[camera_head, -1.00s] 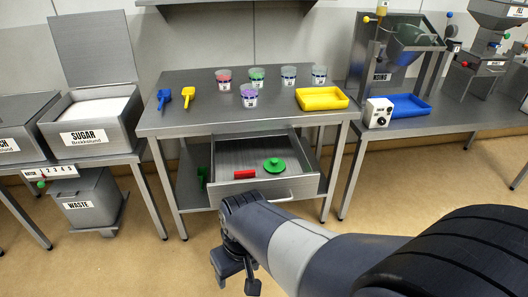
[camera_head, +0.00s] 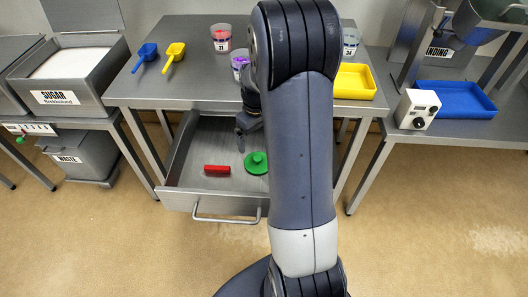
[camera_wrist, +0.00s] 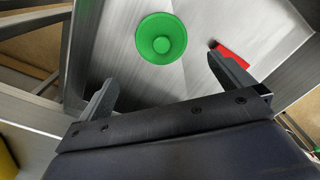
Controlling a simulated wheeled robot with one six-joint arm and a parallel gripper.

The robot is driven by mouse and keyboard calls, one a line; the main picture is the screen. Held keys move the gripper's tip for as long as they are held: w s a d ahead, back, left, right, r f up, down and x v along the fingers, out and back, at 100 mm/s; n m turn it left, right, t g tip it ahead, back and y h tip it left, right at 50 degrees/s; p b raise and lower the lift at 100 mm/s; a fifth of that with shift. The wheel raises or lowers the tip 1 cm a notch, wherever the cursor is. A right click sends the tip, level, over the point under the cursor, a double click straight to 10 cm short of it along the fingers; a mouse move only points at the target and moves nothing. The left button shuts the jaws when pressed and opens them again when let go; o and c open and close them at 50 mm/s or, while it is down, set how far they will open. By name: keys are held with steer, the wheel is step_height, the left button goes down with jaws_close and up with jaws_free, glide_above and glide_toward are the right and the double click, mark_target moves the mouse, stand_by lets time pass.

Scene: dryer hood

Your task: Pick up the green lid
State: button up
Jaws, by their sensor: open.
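The green lid (camera_head: 256,163) is round with a raised knob and lies on the floor of the open metal drawer (camera_head: 186,186). In the head view my arm covers its right edge. In the head view part of the gripper (camera_head: 243,133) shows over the back of the drawer; the rest is hidden by my arm.
A red block (camera_head: 217,170) lies in the drawer left of the lid; it also shows beside my right finger in the wrist view (camera_wrist: 232,62). Drawer walls surround both. The tabletop (camera_head: 205,92) behind holds scoops, cups and a yellow tray (camera_head: 354,82).

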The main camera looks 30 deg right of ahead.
mark_target(258, 157)
steer(key=f, duration=1)
steer(key=shift+s+a+f, duration=0.15)
steer(key=shift+s, duration=0.05)
steer(key=c, duration=0.8)
steer(key=shift+c, duration=0.2)
